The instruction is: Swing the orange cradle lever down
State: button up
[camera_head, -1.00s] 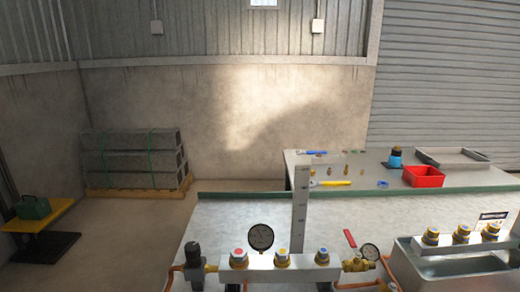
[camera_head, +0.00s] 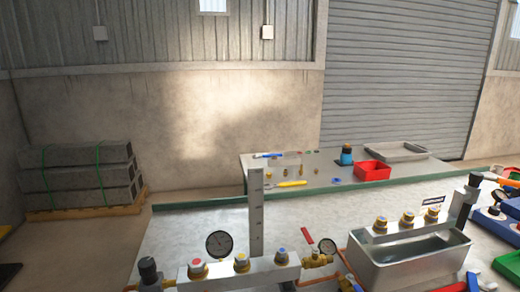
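I cannot make out the orange cradle lever for certain. An orange bar-like part (camera_head: 497,180) shows at the right edge, beside blue equipment (camera_head: 494,220); it is small and partly cut off, so I cannot tell whether it is the lever. My gripper is not in view.
A manifold with coloured knobs (camera_head: 240,263), a gauge (camera_head: 219,244) and a red-handled valve (camera_head: 308,236) stands in front. A metal tank (camera_head: 405,262) is right of it. A back bench holds a red bin (camera_head: 372,171) and a grey tray (camera_head: 397,151). A green tray (camera_head: 508,265) lies lower right.

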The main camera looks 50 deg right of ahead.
aim_at(474, 177)
jog(key=z, duration=2.05)
